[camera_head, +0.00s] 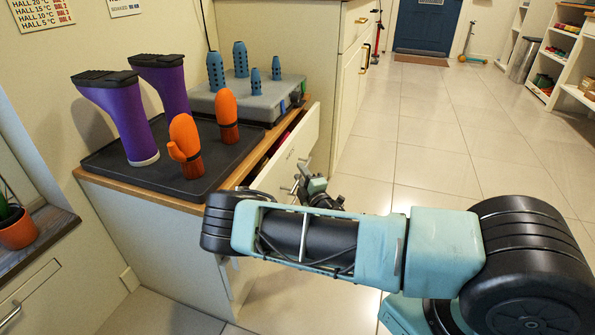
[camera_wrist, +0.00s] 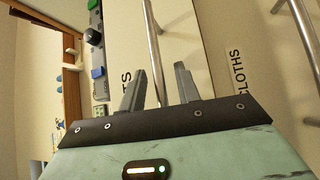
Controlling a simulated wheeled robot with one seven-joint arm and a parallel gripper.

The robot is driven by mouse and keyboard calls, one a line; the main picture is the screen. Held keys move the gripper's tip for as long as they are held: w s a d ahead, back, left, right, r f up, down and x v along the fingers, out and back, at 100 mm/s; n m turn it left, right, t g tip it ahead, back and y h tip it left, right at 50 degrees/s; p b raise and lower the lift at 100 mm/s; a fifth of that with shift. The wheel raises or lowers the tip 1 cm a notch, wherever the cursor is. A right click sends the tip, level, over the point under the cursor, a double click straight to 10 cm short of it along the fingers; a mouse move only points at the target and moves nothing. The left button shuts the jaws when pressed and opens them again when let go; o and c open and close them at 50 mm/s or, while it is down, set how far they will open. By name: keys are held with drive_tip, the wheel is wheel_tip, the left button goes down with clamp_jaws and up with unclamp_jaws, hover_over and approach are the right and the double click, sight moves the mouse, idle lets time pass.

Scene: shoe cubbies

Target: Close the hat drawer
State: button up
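The hat drawer (camera_head: 293,152) stands pulled out from the low cabinet's right side in the head view. Its pale front shows in the wrist view (camera_wrist: 125,40), with a label of which only "TS" is readable. A metal bar handle (camera_wrist: 154,45) runs along this front. My gripper (camera_head: 312,188) is at the drawer front in the head view, partly hidden by my arm. In the wrist view my gripper (camera_wrist: 160,70) has its fingers apart, and the bar passes between them in the picture. I cannot tell whether either finger touches it.
A panel labelled "CLOTHS" (camera_wrist: 238,75) with its own bar handle (camera_wrist: 305,35) lies beside the hat drawer. The cabinet top holds purple boots (camera_head: 125,115), orange mittens (camera_head: 185,145) on a dark tray, and a grey rack (camera_head: 255,98) with blue pegs. Tiled floor (camera_head: 430,150) to the right is free.

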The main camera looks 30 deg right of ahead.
sight(289, 174)
drive_tip(key=shift+c, duration=0.3)
clamp_jaws()
drive_tip(key=shift+w+a, duration=0.75)
drive_tip(key=shift+w, duration=0.2)
drive_tip(key=shift+w+a, duration=0.7)
drive_tip(key=shift+w, duration=0.2)
drive_tip(key=shift+o, duration=0.3)
unclamp_jaws()
drive_tip(key=shift+s, duration=0.5)
drive_tip(key=s+a+f+p, duration=0.2)
drive_tip(key=s+p, duration=0.3)
drive_tip(key=s, duration=1.1)
drive_tip(key=shift+a+f, duration=0.15)
drive_tip(key=shift+f, duration=0.1)
